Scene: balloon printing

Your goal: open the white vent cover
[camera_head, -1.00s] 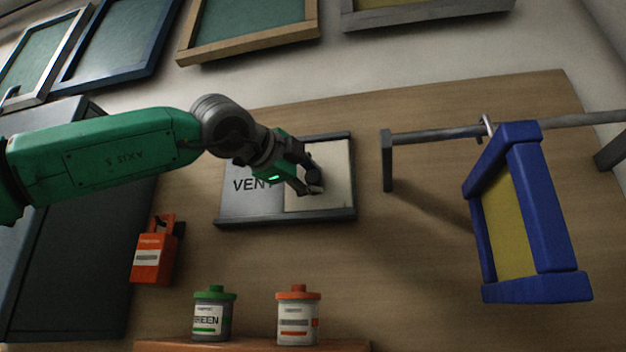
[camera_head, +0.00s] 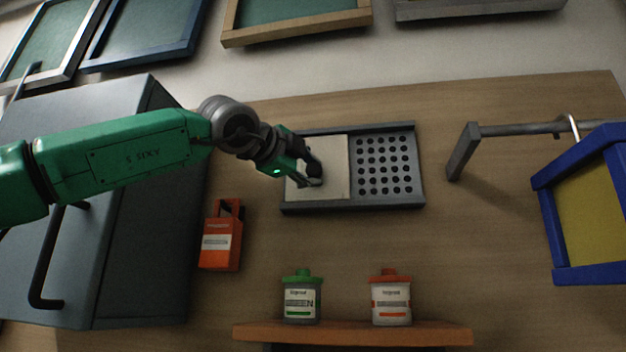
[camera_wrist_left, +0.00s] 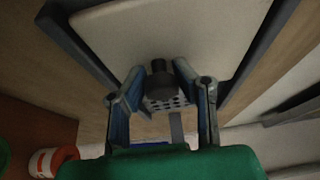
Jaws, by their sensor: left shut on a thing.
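The white vent cover (camera_head: 335,160) is a flat pale panel at the left side of a grey frame (camera_head: 350,207) on the wooden wall panel. To its right, a grille with several round holes (camera_head: 385,165) lies bare. My left gripper (camera_head: 312,182) is at the cover's front face. The left wrist view shows its fingers (camera_wrist_left: 163,90) shut on the dark knob (camera_wrist_left: 160,72) of the white cover (camera_wrist_left: 190,30). The gripper hides part of the cover in the head view. My right gripper is in neither view.
A grey cabinet with a dark handle (camera_head: 45,285) stands at the left. An orange canister (camera_head: 221,240) hangs beside it. Green-lidded (camera_head: 301,300) and orange-lidded (camera_head: 390,300) jars stand on a shelf (camera_head: 300,335) below. A blue frame (camera_head: 545,225) hangs from a rail at the right.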

